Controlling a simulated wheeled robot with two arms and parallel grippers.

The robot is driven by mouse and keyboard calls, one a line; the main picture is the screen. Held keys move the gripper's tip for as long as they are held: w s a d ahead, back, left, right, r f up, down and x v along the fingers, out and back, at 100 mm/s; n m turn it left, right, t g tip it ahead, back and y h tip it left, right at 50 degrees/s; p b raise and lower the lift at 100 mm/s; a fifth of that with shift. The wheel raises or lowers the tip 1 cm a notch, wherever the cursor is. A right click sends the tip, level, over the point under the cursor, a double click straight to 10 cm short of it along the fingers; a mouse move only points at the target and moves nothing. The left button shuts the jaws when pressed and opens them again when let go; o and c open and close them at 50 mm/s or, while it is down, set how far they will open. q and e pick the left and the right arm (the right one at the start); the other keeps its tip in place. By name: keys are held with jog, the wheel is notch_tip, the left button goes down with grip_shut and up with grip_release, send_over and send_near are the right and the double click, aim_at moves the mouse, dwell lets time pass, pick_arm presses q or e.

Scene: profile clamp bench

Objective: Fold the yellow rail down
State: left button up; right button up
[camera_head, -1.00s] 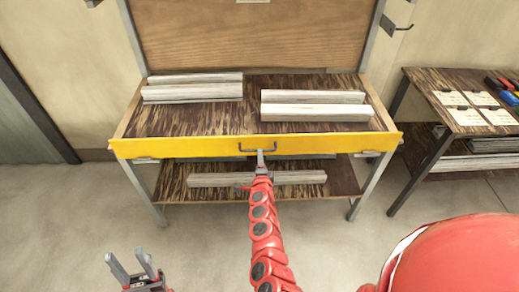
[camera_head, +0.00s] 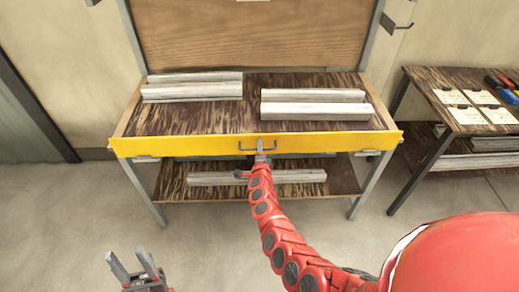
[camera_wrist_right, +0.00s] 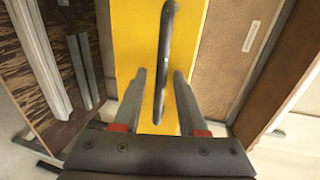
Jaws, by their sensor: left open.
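The yellow rail (camera_head: 200,146) stands upright along the front edge of the bench, its broad face toward me. Its dark bar handle (camera_head: 248,150) is at the middle of that face; it also shows in the right wrist view (camera_wrist_right: 165,50). My right gripper (camera_head: 261,147) is at the handle. In the right wrist view my right gripper (camera_wrist_right: 159,82) is open, with one finger on each side of the handle and gaps between. My left gripper (camera_head: 131,262) is open and empty, low at the left, away from the bench.
Pale profiles lie on the bench top (camera_head: 200,120), and another profile (camera_head: 220,179) lies on the lower shelf. A side table (camera_head: 430,82) with cards and coloured items stands at the right. The floor (camera_head: 60,210) at the left is clear.

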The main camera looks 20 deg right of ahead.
grip_shut()
dwell(1.2)
